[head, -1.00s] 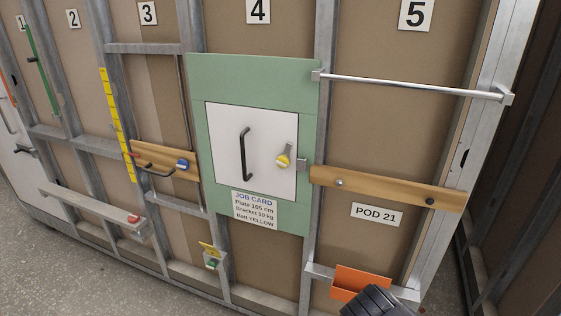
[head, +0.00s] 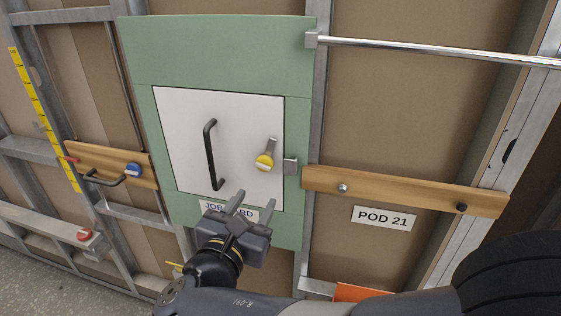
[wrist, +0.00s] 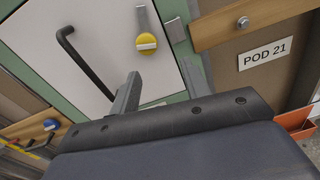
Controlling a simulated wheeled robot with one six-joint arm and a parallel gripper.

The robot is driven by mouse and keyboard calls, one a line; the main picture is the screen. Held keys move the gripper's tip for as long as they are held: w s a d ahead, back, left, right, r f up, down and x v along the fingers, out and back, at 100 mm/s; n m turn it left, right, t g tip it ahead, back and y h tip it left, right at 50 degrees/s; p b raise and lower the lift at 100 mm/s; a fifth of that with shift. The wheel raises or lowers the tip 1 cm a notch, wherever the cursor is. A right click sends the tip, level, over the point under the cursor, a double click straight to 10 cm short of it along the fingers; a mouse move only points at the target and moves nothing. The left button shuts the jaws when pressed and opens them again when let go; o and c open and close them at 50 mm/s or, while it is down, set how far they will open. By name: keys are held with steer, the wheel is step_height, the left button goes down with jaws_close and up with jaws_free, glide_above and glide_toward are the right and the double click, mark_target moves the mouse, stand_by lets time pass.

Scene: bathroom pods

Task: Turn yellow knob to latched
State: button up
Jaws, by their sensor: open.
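The yellow knob (head: 264,162) is on the right side of the white door (head: 190,140), with a grey lever part rising from it up and to the right. A grey latch keeper (head: 291,166) sits just right of the door edge, apart from the lever. In the wrist view the yellow knob (wrist: 146,42) has a pale bar across its face, and the lever points up. My gripper (head: 254,201) is open and empty, below the knob and in front of the door's lower edge. Its fingers (wrist: 160,85) point toward the door, and I see nothing between them.
A black door handle (head: 210,155) stands out left of the knob. A wooden rail (head: 400,192) with small knobs is to the right. A blue knob (head: 133,170) and a black hook are on another wooden board at left. An orange tray (head: 360,292) is low right.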

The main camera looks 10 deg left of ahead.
mark_target(262, 167)
steer(key=shift+n+t+y, duration=0.3)
steer(key=shift+n, duration=0.1)
steer(key=w, duration=1)
steer(key=shift+w+a+r, duration=0.25)
steer(key=shift+w+a, duration=0.05)
steer(key=shift+a, duration=0.1)
steer(key=c, duration=0.7)
